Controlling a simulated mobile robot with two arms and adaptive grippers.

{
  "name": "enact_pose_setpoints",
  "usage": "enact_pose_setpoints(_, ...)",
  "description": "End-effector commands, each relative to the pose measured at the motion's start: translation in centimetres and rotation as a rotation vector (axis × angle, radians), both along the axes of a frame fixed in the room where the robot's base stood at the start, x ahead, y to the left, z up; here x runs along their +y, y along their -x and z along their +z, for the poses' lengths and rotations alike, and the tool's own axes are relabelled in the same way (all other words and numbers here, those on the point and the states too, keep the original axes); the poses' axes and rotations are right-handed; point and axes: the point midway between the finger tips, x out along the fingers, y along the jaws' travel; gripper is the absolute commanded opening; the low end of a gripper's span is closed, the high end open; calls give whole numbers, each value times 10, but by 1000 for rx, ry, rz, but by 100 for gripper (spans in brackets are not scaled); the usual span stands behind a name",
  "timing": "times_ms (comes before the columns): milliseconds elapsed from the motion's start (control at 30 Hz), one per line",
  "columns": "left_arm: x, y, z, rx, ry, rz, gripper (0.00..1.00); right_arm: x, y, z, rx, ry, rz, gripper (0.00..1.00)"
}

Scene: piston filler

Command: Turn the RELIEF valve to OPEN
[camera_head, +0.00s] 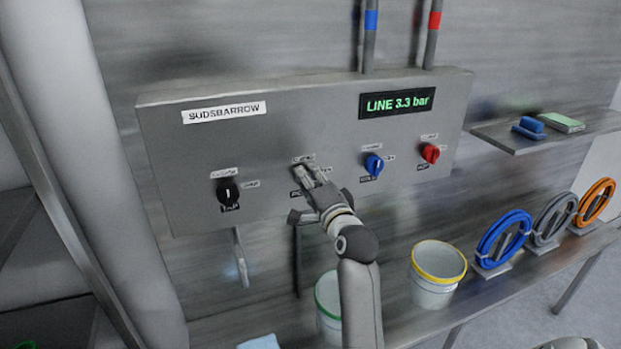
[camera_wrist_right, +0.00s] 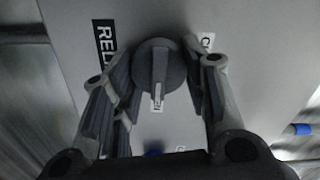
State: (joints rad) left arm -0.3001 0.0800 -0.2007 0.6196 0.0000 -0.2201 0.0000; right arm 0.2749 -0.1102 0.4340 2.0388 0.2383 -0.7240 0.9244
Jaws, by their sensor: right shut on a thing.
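The RELIEF valve is a round dark grey knob (camera_wrist_right: 153,62) with a raised bar across it, on the front of the filler panel (camera_head: 270,140). In the right wrist view a black label reading "REL" (camera_wrist_right: 104,42) shows beside it, partly hidden by a finger. A white label starting with "C" (camera_wrist_right: 207,42) is on its other side. A small white strip with unclear letters (camera_wrist_right: 157,98) lies at the end of the bar. My right gripper (camera_head: 308,178) is shut on the knob, one finger on each side. In the head view it hides most of the knob.
A black knob (camera_head: 228,191) is left of my gripper; a blue knob (camera_head: 373,164) and a red knob (camera_head: 430,153) are right. A display (camera_head: 397,102) reads LINE 3.3 bar. Below stand a yellow-rimmed bucket (camera_head: 435,280) and a green-rimmed bucket (camera_head: 327,305). Hose coils (camera_head: 503,240) are at right.

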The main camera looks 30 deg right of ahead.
Motion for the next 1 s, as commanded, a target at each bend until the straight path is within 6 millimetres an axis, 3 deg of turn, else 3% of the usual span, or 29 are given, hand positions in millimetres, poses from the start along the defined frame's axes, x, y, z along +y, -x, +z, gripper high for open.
enact_pose_setpoints(367,0,0,0,0,0,0,63,0,0,-1,0,-8,-1,17)
enact_pose_setpoints(400,0,0,0,0,0,0,63,0,0,-1,1,-7,-1,44)
enact_pose_setpoints(567,0,0,0,0,0,0,63,0,0,-1,0,-6,-1,63)
enact_pose_setpoints(867,3,0,0,-1,-3,1,63,0,1,0,-1,-5,0,63)
enact_pose_setpoints(1000,2,0,0,0,-2,1,63,2,10,-1,-1,-5,0,63)
